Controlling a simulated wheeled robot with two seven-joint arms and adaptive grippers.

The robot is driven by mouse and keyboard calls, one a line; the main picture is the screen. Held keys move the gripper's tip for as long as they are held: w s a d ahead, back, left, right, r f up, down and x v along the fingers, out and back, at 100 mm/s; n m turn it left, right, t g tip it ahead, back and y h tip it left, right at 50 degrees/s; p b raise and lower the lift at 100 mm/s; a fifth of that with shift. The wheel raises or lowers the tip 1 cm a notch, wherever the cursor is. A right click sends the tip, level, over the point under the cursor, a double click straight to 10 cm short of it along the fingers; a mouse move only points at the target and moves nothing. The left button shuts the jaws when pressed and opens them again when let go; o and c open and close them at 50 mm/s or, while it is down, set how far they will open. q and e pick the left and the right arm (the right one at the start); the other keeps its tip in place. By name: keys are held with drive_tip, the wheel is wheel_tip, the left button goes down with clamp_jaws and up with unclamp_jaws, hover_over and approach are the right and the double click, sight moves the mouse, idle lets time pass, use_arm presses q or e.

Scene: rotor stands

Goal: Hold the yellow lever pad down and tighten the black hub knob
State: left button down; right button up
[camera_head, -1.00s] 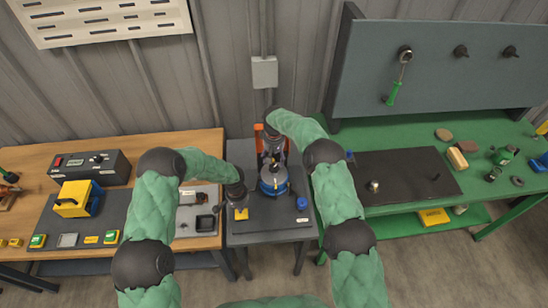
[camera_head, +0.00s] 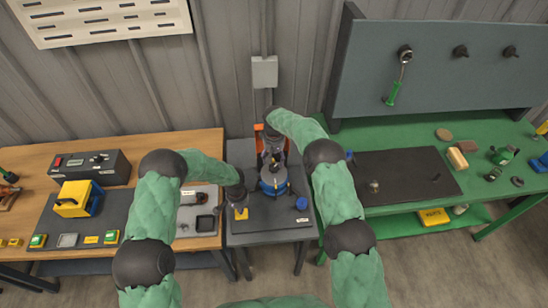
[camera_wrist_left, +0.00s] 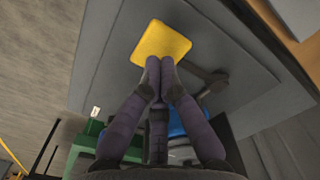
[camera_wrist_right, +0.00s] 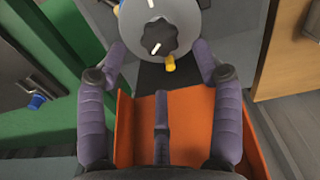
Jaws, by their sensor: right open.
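The yellow lever pad (camera_head: 241,214) is at the front left of the dark stand; the left wrist view shows it as a flat yellow square (camera_wrist_left: 161,42). My left gripper (camera_head: 240,204) has its two fingertips together at the pad's near edge; whether they press on it is unclear. The black hub knob (camera_wrist_right: 160,38), with a white mark, sits on a grey round hub (camera_wrist_right: 186,14). My right gripper (camera_wrist_right: 160,52) is open, its fingers on either side of the hub, with a visible gap to the knob. In the head view, my right gripper (camera_head: 272,166) hides the knob above the blue rotor body (camera_head: 272,186).
An orange part (camera_head: 258,134) stands behind the rotor. A wooden bench (camera_head: 120,150) stands to the left and a green bench (camera_head: 400,215) to the right, both close to the stand (camera_head: 270,235).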

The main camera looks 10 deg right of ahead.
sight(274, 167)
use_arm(q)
drive_tip(key=shift+f+b, duration=2.55)
drive_tip(key=shift+b, duration=0.1)
use_arm(e)
drive_tip(key=shift+f, duration=2.7)
drive_tip(key=shift+r, duration=0.1)
use_arm(q)
drive_tip(key=shift+r, duration=0.1)
use_arm(e)
drive_tip(key=shift+f, duration=0.4)
drive_tip(key=c, duration=0.9)
drive_tip(key=shift+c, duration=0.2)
